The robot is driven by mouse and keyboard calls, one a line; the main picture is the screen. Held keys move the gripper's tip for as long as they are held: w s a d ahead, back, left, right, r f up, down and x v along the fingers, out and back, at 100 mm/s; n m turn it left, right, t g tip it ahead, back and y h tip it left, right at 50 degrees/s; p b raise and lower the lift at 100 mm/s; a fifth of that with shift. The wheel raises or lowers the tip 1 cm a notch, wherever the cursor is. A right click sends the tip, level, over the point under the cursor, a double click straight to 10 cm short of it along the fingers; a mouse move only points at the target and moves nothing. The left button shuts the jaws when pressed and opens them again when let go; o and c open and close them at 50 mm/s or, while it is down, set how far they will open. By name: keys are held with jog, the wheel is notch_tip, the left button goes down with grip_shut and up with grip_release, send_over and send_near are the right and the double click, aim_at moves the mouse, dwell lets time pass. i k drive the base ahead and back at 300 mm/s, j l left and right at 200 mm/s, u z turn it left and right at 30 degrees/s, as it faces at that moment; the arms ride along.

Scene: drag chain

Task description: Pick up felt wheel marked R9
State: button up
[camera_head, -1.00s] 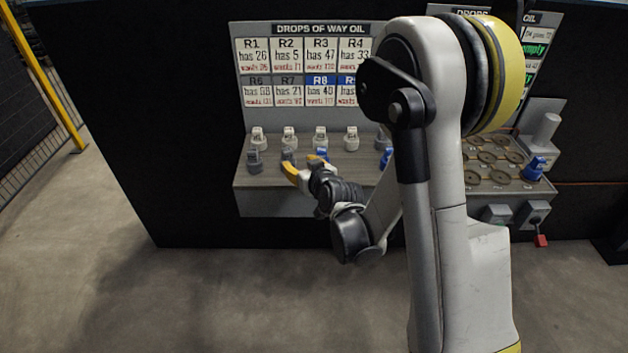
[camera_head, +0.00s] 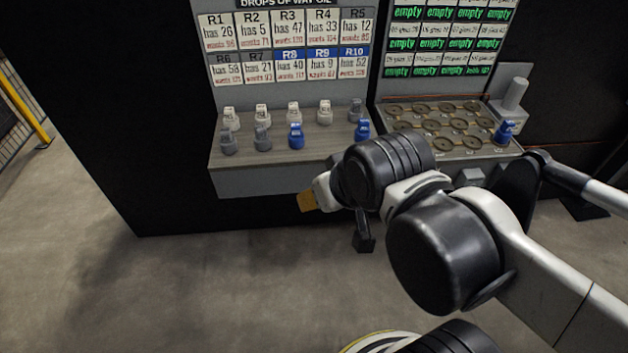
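The wheels are small knobbed pieces on the left shelf; their marks are too small to read. Another blue wheel (camera_head: 505,131) stands on the right rack. I cannot tell which is R9. My gripper (camera_head: 308,201) shows only an orange fingertip, in front of and below the shelf's front edge. The rest is hidden behind my wrist, so its opening and contents are unclear.
Several white and grey wheels (camera_head: 263,138) share the left shelf (camera_head: 218,182). The right rack (camera_head: 400,150) holds several round brown seats and a grey post (camera_head: 514,94). The floor at the left is clear. A yellow rail (camera_head: 22,105) stands far left.

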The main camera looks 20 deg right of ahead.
aim_at(504, 135)
jog(key=z, duration=1.9)
